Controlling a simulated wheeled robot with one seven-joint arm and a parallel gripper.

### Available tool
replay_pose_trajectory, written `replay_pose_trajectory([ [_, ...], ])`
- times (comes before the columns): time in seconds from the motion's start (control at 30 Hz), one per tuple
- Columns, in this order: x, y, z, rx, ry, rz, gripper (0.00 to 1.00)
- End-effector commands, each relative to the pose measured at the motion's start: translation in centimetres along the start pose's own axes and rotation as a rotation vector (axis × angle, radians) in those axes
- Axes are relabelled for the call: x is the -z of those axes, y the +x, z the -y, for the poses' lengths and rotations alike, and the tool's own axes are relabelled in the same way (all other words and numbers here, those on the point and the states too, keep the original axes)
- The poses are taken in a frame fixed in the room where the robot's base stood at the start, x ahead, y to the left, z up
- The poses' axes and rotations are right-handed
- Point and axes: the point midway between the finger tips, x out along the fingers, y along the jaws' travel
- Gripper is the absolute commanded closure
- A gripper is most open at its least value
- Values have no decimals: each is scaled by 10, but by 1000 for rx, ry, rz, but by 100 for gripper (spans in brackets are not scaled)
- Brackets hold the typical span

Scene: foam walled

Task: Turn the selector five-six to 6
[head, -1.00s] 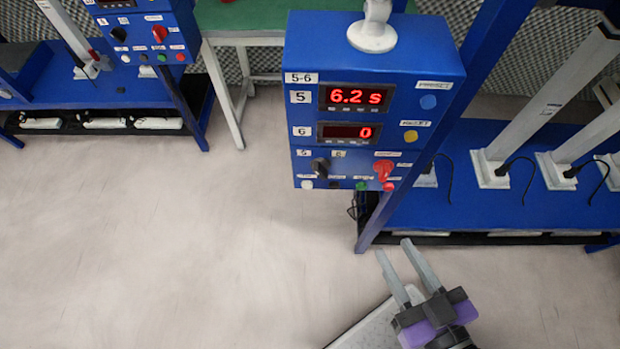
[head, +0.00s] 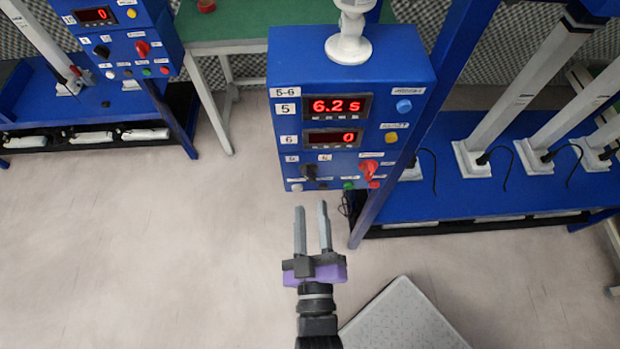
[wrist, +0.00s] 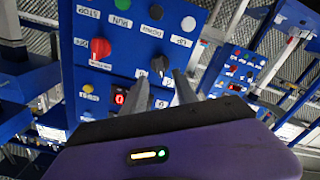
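The selector five-six (head: 309,172) is a small black knob low on the front of the blue 5-6 control box (head: 420,72). Small labels sit above it at left and right; I cannot tell which one it points to. My gripper (head: 311,205) is open and empty, with its two grey fingers pointing up at the box. The fingertips are just below the box in the head view, apart from the knob. In the wrist view the black knob (wrist: 158,65) is just beyond the fingers.
A red rotary switch (head: 369,171) is right of the selector. A green button (head: 348,185) and other buttons line the lower edge. A blue post (head: 385,180) stands at right. The floor at left is clear.

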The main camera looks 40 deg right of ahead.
Motion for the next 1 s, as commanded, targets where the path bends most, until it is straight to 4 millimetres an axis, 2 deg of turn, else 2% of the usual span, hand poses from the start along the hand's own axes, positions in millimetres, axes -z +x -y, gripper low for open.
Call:
replay_pose_trajectory([
  [0.3,1,45,-2,-3,-1,-2,65],
  [0.5,1,68,-1,-1,1,-1,65],
  [0.87,0,75,0,0,2,1,65],
  [0.9,0,75,0,0,2,1,67],
  [1.0,0,74,-1,0,2,1,87],
])
